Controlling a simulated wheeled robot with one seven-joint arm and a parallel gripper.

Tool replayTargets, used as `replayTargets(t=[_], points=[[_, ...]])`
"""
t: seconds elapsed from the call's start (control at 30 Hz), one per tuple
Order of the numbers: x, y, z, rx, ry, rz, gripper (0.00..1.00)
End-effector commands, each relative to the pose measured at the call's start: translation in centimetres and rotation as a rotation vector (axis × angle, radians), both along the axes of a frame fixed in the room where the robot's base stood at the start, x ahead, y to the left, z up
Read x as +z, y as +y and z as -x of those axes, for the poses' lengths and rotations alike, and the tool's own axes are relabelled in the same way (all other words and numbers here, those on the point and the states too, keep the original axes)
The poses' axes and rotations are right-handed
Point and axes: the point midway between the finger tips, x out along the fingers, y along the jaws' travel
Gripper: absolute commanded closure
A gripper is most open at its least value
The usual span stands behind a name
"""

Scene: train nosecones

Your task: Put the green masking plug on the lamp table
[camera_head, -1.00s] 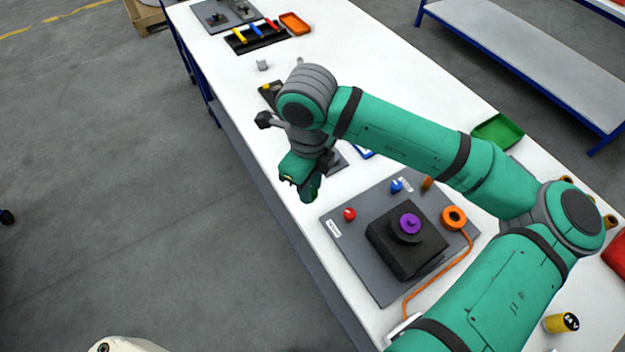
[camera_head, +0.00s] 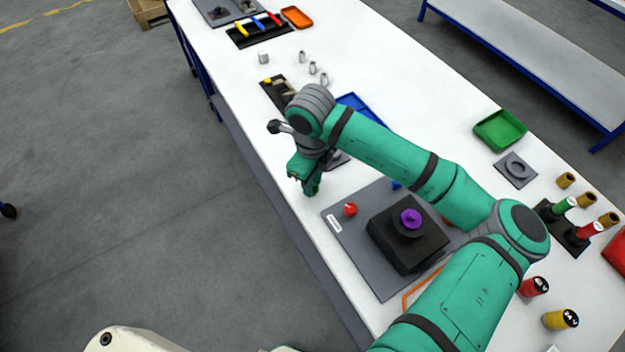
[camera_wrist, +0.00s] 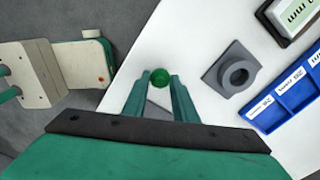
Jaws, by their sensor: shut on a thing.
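My gripper (camera_wrist: 160,88) is shut on the green masking plug (camera_wrist: 160,77), which shows as a small round green top between the fingertips in the wrist view. In the head view my gripper (camera_head: 304,184) hangs over the front edge of the white bench (camera_head: 420,112), and the plug cannot be told apart from the green wrist there. A grey square plate with a raised ring (camera_wrist: 236,72) lies on the bench to the right of the plug, apart from it, in the wrist view. I cannot tell which surface is the lamp table.
A grey board (camera_head: 345,250) with a red knob (camera_head: 350,209) and a black block (camera_head: 400,250) topped by a purple part (camera_head: 411,218) is near my gripper. A blue tray (camera_head: 362,106), green tray (camera_head: 500,129) and several cylinders stand farther along. Grey floor lies left.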

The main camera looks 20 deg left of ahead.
Motion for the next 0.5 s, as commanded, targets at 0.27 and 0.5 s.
replayTargets(t=[0.27, 0.5], points=[[-0.25, 0.02, 0.00, 0.000, 0.000, -0.001, 0.65], [-0.24, 0.01, 0.01, 0.000, 0.000, -0.001, 0.56]])
